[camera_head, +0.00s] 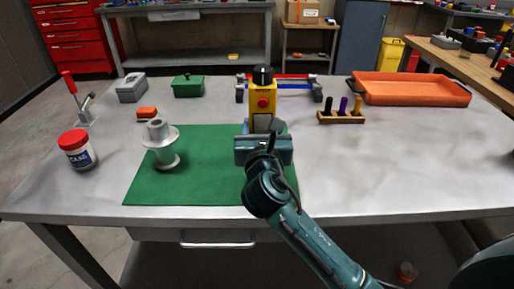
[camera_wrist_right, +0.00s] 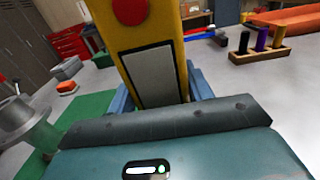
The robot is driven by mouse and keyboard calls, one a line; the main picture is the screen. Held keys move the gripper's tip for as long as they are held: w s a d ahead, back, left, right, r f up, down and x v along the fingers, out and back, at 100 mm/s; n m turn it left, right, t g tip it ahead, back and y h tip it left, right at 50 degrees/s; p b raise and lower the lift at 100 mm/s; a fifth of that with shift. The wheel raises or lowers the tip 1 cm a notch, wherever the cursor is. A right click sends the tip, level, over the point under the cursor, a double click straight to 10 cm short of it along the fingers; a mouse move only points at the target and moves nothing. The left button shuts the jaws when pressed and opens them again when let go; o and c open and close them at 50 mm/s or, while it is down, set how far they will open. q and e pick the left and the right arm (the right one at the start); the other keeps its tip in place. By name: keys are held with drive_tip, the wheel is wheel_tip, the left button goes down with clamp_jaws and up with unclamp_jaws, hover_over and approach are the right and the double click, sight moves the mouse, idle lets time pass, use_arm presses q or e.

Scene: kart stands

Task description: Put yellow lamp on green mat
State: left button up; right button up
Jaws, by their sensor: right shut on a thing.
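The yellow lamp (camera_head: 263,118) is a yellow box with a red round button and a black top. It stands upright in the grasp of my right gripper (camera_head: 263,138), which is shut on it. In the right wrist view the lamp (camera_wrist_right: 152,45) fills the space between the blue fingers, with a grey panel on its near face. The green mat (camera_head: 205,180) lies flat on the table. The lamp shows at the mat's far right part. Its base is hidden behind the gripper, so I cannot tell whether it touches the mat. My left gripper is out of view.
A grey flanged spool (camera_head: 162,148) stands on the mat's left part. A red-lidded jar (camera_head: 77,150) is left of the mat. Behind are a green box (camera_head: 188,86), a blue-and-red rack (camera_head: 300,85), a peg block (camera_head: 341,117) and an orange tray (camera_head: 415,90). The table's right front is clear.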

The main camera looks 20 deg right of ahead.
drive_tip(key=shift+f+b, duration=0.9)
drive_tip(key=shift+f, duration=1.45)
drive_tip(key=shift+f, duration=0.2)
drive_tip(key=o, duration=1.2)
drive_tip(key=shift+r, duration=0.2)
drive_tip(key=v, duration=1.2)
drive_tip(key=shift+p, duration=0.35)
